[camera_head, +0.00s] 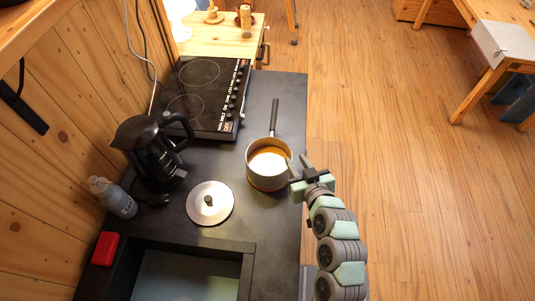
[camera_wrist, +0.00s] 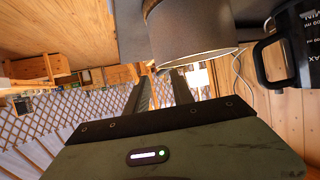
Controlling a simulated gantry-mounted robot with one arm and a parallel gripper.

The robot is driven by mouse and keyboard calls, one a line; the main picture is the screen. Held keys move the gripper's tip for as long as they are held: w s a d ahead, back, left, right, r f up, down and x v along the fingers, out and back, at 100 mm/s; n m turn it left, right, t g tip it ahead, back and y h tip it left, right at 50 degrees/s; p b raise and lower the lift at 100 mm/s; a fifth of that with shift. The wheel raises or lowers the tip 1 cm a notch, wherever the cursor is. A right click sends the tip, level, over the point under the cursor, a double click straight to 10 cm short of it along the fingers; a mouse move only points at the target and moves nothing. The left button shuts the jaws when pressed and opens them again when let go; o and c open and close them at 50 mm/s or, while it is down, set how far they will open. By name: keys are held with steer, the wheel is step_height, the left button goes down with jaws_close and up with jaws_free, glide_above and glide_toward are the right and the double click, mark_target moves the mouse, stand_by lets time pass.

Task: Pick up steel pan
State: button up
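The steel pan (camera_head: 256,176) stands upright on the dark counter in the head view, with light brown content inside and its dark handle (camera_head: 275,117) pointing to the far side. Its grey outer wall also shows at the top of the wrist view (camera_wrist: 188,32), which looks upside down. My gripper (camera_head: 297,161) is at the right side of the pan, close to its rim. The two fingers are apart in the wrist view (camera_wrist: 161,76), with nothing seen held between them. I cannot tell whether a finger touches the pan.
A metal lid (camera_head: 210,203) lies left of the pan. A black kettle (camera_head: 152,153) and a grey bottle (camera_head: 115,198) stand by the wooden wall. A cooktop (camera_head: 205,92) is at the far side, a sink (camera_head: 190,277) at the near side. The counter edge is right of the pan.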

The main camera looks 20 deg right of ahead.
mark_target(288, 150)
steer(key=shift+p+x, duration=0.4)
steer(key=shift+x, duration=2.85)
steer(key=shift+s, duration=0.1)
steer(key=shift+c, duration=0.4)
jaws_close()
steer(key=shift+f, duration=0.1)
